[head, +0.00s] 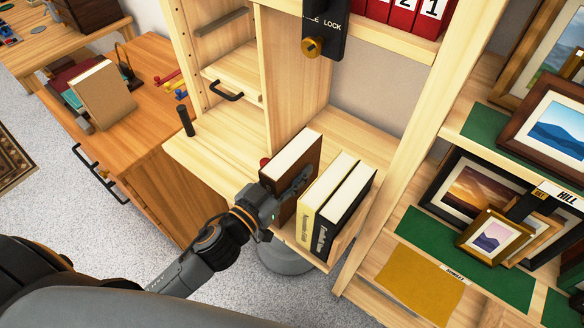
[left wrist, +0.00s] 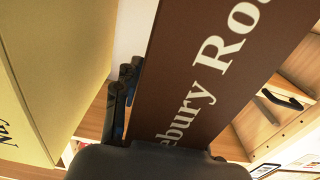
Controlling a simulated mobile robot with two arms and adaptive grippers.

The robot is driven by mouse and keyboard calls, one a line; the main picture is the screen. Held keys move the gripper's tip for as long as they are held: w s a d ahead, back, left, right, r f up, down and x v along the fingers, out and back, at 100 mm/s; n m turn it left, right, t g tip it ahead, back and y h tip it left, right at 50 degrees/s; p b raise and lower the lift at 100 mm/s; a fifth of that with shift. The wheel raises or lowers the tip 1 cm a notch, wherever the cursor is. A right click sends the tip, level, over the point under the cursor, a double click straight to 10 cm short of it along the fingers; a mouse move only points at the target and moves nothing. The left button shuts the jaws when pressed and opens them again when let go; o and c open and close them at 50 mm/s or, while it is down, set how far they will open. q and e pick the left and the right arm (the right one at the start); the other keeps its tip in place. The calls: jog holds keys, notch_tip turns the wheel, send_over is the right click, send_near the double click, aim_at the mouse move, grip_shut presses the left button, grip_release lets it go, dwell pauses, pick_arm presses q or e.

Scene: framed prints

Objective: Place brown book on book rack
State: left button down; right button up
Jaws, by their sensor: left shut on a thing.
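The brown book (head: 312,157) stands upright in the head view, pages up, left of the yellow book (head: 327,190) and the black book (head: 350,205). My left gripper (head: 290,186) is shut on it, with a finger along its right cover. The brown book's lettered spine (left wrist: 210,75) fills the middle of the left wrist view, with the yellow book (left wrist: 50,65) to its left and a gap between them. The book rack (head: 345,236) is pale wood under the books; whether the brown book's bottom touches it is hidden. My right gripper is not in view.
A wooden desk (head: 150,115) at the left holds a tan book (head: 103,92) and small items. The pale shelf (head: 215,140) left of the books is mostly bare. Framed prints (head: 548,130) fill the shelving at the right. A black lock box (head: 322,25) hangs above.

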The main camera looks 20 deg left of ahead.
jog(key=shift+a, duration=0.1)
pick_arm(q)
jog(key=c, duration=0.8)
grip_release()
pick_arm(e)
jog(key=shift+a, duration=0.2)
pick_arm(q)
jog(key=shift+o, duration=0.2)
jog(key=b+v, duration=0.3)
jog(key=v, duration=0.9)
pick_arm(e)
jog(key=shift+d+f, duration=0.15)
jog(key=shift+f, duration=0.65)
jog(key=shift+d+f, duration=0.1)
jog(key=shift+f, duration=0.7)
pick_arm(q)
jog(key=shift+r, duration=0.15)
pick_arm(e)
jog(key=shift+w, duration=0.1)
